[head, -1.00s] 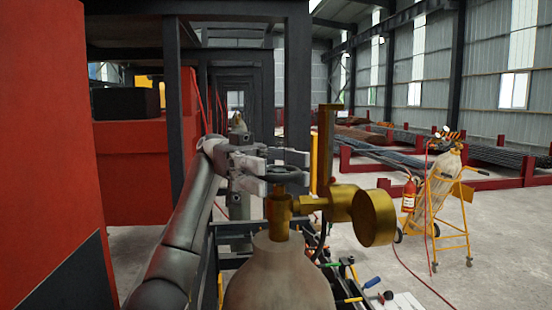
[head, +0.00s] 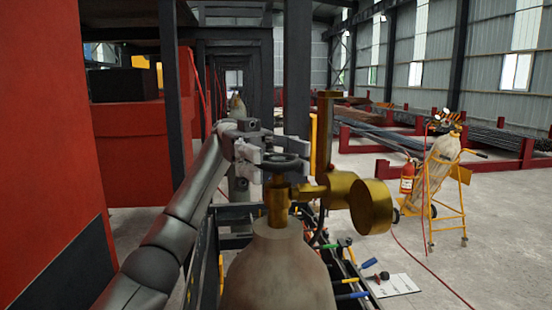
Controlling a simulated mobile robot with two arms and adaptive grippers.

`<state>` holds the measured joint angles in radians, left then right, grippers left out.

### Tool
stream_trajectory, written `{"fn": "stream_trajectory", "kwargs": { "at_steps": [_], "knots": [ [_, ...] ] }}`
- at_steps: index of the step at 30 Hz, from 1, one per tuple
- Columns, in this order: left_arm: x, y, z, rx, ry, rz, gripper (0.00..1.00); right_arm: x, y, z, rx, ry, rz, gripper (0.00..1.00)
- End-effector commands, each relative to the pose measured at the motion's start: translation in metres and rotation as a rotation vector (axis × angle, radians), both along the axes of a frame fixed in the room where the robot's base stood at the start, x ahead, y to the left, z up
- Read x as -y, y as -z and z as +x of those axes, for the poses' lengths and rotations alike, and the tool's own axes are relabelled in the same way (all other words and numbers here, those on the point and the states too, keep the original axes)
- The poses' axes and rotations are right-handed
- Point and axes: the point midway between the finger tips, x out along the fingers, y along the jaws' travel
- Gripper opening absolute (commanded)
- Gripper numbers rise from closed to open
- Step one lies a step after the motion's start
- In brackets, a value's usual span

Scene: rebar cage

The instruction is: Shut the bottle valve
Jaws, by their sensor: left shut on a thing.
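The gas bottle (head: 277,268) stands upright in front of me, with a brass valve body (head: 278,203) on its neck. A dark round handwheel (head: 285,163) tops the valve. A brass regulator with a round gauge (head: 370,206) sticks out to the right of the valve. My left gripper (head: 272,160) comes in from the left at the height of the handwheel. Its pale fingers are closed on the wheel's left side, and the wheel's near edge shows past the fingertips. My right gripper is not in view.
A cart (head: 344,296) with several coloured-handled tools is just behind and right of the bottle. A red cabinet (head: 45,150) stands close on the left. A yellow bottle trolley (head: 446,205) with a fire extinguisher (head: 407,178) stands on open floor at right.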

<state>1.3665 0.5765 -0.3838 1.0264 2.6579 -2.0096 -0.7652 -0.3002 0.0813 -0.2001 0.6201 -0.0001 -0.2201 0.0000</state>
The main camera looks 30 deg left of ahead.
Motion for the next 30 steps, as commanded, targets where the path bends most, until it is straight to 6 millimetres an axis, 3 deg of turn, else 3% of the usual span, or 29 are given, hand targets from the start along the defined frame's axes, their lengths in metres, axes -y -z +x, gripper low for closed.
{"fn": "stream_trajectory", "kwargs": {
  "at_steps": [1, 2, 7, 20, 30],
  "knots": [
    [0.0, 0.002, 0.0, 0.0, 0.002, 0.005, 0.35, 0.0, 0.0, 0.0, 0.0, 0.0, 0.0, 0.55],
    [0.0, 0.002, 0.0, 0.0, 0.002, 0.005, 0.61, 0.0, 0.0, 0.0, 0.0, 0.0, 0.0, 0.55],
    [0.0, 0.001, 0.0, 0.0, 0.001, 0.004, 0.81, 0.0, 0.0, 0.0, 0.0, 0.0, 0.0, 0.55],
    [0.0, 0.001, 0.0, 0.0, -0.009, 0.002, 0.81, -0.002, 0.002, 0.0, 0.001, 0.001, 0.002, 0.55],
    [0.0, 0.003, -0.001, 0.002, -0.106, -0.002, 0.81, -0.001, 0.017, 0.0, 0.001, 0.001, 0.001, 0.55]
  ]
}}
